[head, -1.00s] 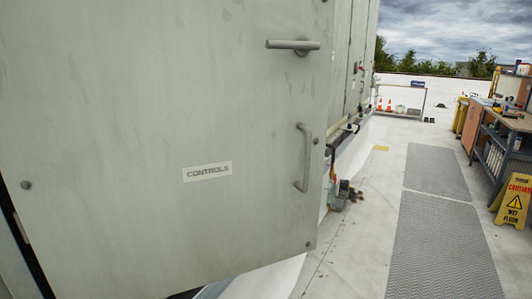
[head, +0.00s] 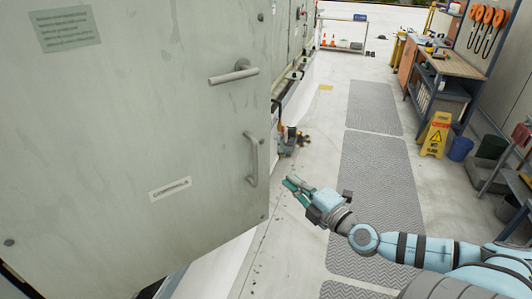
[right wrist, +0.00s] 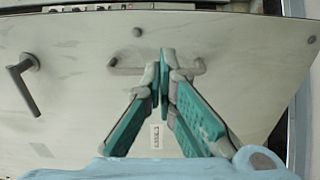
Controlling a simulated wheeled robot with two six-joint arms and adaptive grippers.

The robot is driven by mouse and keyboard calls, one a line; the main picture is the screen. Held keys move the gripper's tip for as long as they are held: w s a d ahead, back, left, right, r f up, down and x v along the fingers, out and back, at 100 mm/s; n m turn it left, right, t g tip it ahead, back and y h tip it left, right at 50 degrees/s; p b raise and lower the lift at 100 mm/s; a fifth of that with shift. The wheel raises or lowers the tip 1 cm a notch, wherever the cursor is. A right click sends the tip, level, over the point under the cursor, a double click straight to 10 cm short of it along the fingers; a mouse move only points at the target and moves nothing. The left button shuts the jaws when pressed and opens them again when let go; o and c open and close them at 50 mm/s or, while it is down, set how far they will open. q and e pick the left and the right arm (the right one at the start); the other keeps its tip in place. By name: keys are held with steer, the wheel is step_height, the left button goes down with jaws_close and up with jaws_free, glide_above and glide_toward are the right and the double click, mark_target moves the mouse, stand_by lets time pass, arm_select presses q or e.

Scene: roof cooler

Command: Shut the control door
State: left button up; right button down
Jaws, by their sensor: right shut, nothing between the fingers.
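The control door (head: 130,130) is a large grey-green panel filling the left of the head view. It stands out at an angle from the cabinet row behind it. It carries a lever handle (head: 233,72), a bar handle (head: 251,160) and a small label (head: 170,189). My right gripper (head: 287,182) is shut and empty, just right of the door's free edge in the head view. In the right wrist view the shut fingertips (right wrist: 164,58) overlap the bar handle (right wrist: 190,68); contact cannot be told. The lever handle (right wrist: 24,85) is left there. My left gripper is out of view.
Pipe fittings (head: 290,140) stick out beyond the door's edge. Grey floor mats (head: 378,190) run along the walkway. A yellow wet-floor sign (head: 436,134), a workbench (head: 445,70) and a blue bin (head: 460,148) stand at the right. The walkway between is clear.

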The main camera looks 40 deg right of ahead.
steer(key=w+f+b, duration=0.1)
steer(key=w+b, duration=0.2)
steer(key=b, duration=0.1)
steer(key=p, duration=0.3)
glide_toward(260, 155)
steer(key=w, duration=0.4)
steer(key=w+b, duration=0.1)
steer(key=b, duration=0.1)
steer(key=w+b, duration=0.1)
steer(key=b, duration=0.1)
steer(key=shift+w+d+f+b, duration=0.1)
steer(key=shift+d+f+b, duration=0.1)
steer(key=shift+f+b, duration=0.2)
steer(key=shift+w+r+b, duration=0.2)
steer(key=shift+w+b, duration=0.1)
steer(key=shift+w, duration=0.1)
steer(key=shift+r, duration=0.1)
steer(key=shift+a+r, duration=0.1)
